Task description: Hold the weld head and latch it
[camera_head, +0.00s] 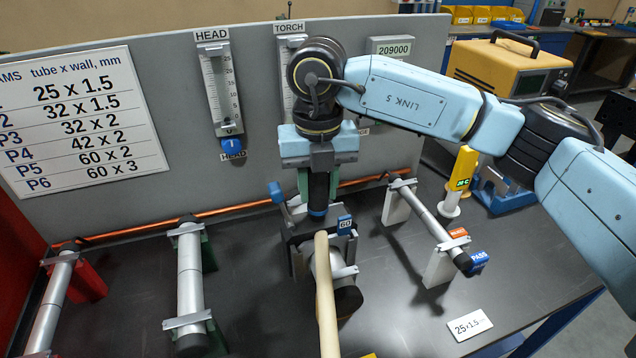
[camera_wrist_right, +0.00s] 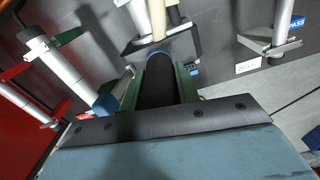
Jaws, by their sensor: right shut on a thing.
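The weld head (camera_head: 302,243) is a dark block with a blue tag reading 60. It sits at the middle tube (camera_head: 338,262); I cannot tell how fully it encloses it. My right gripper (camera_head: 318,190) comes down from above and is shut on its upright black handle, which has a blue ring. In the right wrist view the green fingers flank the handle (camera_wrist_right: 160,82), and the dark head (camera_wrist_right: 180,45) lies beyond. A lever with a blue knob (camera_head: 276,191) sticks out at the head's left and also shows in the wrist view (camera_wrist_right: 106,104). Whether it is latched is unclear. My left gripper is out of view.
A beige rod or hose (camera_head: 326,300) runs from the head toward the front. Clamped tubes stand left (camera_head: 190,275) and right (camera_head: 432,222). Behind are a copper pipe (camera_head: 235,208) and a grey panel (camera_head: 110,215) with gauges. A yellow post (camera_head: 463,170) stands right.

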